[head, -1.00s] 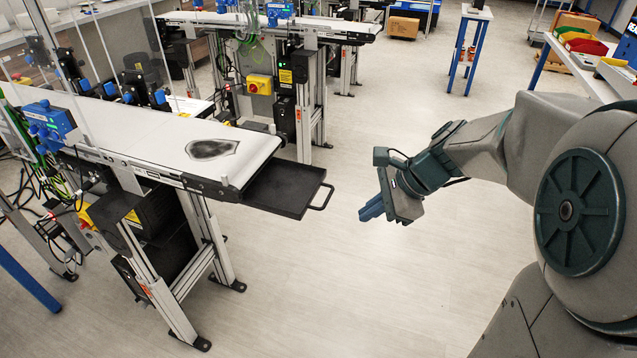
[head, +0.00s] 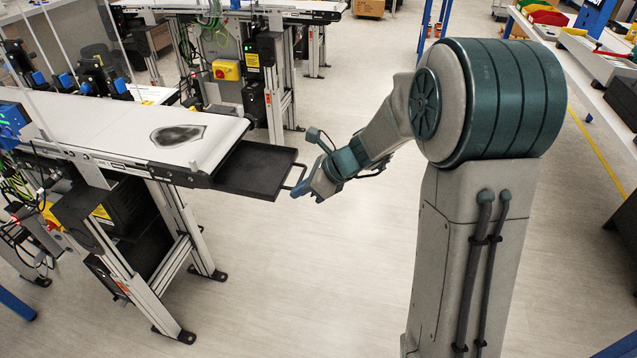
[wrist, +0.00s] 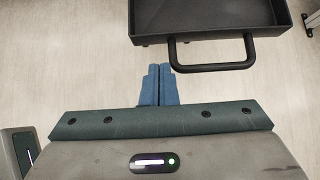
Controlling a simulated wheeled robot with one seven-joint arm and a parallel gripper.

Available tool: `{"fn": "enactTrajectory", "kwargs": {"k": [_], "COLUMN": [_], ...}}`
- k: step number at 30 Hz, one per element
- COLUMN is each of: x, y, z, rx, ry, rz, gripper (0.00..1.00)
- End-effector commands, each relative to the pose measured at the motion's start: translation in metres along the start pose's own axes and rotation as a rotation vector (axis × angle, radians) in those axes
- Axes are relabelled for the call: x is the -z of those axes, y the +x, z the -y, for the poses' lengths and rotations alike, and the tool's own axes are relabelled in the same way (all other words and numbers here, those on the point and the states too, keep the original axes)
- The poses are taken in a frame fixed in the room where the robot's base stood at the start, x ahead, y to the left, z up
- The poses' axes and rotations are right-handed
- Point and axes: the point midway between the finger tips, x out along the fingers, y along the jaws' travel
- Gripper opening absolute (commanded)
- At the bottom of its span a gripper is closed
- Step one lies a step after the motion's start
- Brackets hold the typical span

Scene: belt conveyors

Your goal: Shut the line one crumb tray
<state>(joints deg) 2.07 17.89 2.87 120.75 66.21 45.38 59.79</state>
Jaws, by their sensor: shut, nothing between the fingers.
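The black crumb tray (head: 255,170) sticks out from the end of the near conveyor (head: 110,128) in the head view, pulled out, with a bar handle on its outer end. In the wrist view the tray (wrist: 200,18) is at the top right, and its handle (wrist: 212,66) hangs just ahead and right of the fingertips. My gripper (head: 296,194) is close to the handle in the head view. Its blue fingers (wrist: 159,72) are together and hold nothing. Whether a fingertip touches the handle I cannot tell.
A dark-grey smudged patch (head: 178,135) lies on the near belt. A second conveyor (head: 290,10) stands behind. A white bench (head: 580,50) with bins is at the right. The floor (head: 310,290) in front of the tray is clear.

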Motion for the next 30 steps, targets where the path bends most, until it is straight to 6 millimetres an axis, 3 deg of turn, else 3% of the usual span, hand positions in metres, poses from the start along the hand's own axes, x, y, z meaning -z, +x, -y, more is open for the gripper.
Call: {"fn": "enactTrajectory", "kwargs": {"k": [6,22,30], "x": [-0.016,-0.022,-0.059], "y": [0.014,0.020,0.055], "z": [0.000,-0.001,-0.001], "rx": [0.000,-0.001,-0.004], "ry": [-0.001,-0.001,-0.004], "rz": [0.000,0.000,0.001], "gripper": [0.00,0.00,0.00]}}
